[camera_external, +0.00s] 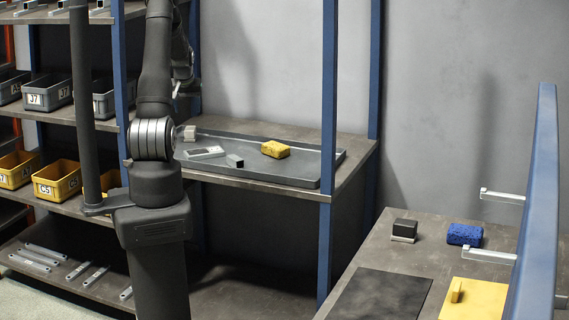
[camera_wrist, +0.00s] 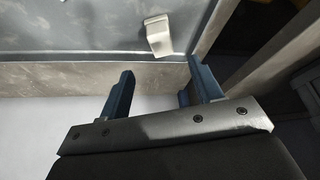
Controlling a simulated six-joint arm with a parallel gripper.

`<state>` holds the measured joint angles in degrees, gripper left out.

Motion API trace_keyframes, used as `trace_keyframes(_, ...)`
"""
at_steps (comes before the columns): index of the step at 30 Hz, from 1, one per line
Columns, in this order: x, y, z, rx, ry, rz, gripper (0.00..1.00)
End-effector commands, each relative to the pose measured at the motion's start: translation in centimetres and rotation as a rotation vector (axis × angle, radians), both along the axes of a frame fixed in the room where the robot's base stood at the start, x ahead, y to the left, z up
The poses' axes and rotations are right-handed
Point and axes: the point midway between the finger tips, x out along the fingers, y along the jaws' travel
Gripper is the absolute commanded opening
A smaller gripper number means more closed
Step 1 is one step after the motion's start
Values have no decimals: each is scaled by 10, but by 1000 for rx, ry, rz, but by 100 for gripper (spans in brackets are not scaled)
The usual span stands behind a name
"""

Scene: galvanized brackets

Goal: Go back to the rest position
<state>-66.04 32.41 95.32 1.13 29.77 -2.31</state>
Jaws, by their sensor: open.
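My gripper (camera_wrist: 155,88) shows in the wrist view with two blue fingers set well apart and nothing between them. Beyond the fingers lies the edge of a shelf (camera_wrist: 60,76). A small pale metal piece (camera_wrist: 158,36) rests past that edge, apart from the fingers. In the external view my arm rises at the left in front of the shelving, and the gripper end is mostly hidden behind it.
A grey tray (camera_external: 318,181) on the shelf holds a yellow sponge (camera_external: 275,149) and metal pieces (camera_external: 205,152). A blue post (camera_external: 327,120) stands in front. The right table has a blue sponge (camera_external: 464,234), a dark block (camera_external: 404,227) and a yellow mat (camera_external: 480,298). Bins (camera_external: 57,180) fill the left shelves.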

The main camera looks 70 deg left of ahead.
Motion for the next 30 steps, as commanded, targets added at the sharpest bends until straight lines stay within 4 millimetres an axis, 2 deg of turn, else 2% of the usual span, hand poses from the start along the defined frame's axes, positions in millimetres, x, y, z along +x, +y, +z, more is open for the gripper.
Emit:
trace_keyframes(5, 1, 3, -8, -1, 0, 0, 59)
trace_keyframes(8, 3, 7, -19, -2, 1, 0, 59)
trace_keyframes(27, 17, 42, -111, -2, 1, 0, 59)
trace_keyframes(29, 18, 43, -115, -1, 0, 0, 59)
trace_keyframes(30, 18, 44, -105, 4, -2, 0, 59)
